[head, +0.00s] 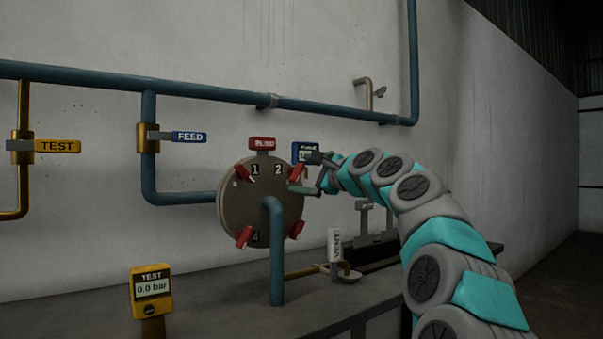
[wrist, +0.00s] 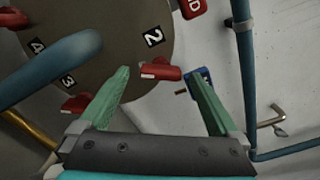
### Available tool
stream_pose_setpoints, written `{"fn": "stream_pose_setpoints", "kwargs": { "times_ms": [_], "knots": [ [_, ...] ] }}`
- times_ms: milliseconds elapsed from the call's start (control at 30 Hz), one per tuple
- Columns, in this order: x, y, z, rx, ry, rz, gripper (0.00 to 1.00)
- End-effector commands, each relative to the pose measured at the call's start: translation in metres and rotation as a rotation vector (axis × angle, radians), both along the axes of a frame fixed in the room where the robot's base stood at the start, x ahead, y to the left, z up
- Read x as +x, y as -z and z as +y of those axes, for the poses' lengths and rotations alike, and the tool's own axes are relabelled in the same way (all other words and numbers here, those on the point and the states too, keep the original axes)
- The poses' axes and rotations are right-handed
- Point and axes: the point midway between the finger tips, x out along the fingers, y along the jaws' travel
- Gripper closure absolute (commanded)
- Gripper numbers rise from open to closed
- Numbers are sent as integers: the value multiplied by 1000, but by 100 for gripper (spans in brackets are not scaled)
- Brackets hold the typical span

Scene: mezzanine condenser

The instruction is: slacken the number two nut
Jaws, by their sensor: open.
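A round grey-brown cover plate (head: 240,205) carries several red wing-shaped nuts and stencilled numbers. The number two nut (head: 297,170) sits at its upper right by the figure 2. In the wrist view this red nut (wrist: 160,70) shows clearly beside the 2. My gripper (head: 303,172) is open at the plate's right edge. In the wrist view the nut appears between the green fingertips of my gripper (wrist: 158,76), nearer the left one. I cannot tell whether either finger touches it.
A blue pipe (head: 276,245) rises in front of the plate. A red tag (head: 262,143) stands on top and a blue tag (head: 306,147) sits behind my gripper. A yellow test gauge (head: 151,290) reads 0.0 bar. A white vent-marked handle (head: 334,244) stands on the bench below.

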Motion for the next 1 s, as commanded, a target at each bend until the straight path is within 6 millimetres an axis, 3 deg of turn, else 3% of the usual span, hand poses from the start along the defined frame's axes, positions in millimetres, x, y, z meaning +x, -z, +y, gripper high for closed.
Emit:
{"fn": "stream_pose_setpoints", "kwargs": {
  "times_ms": [500, 1000],
  "knots": [
    [11, 0, 9, -1, -1, -1, 4],
    [11, 0, 9, -1, -1, -1, 60]
  ]
}}
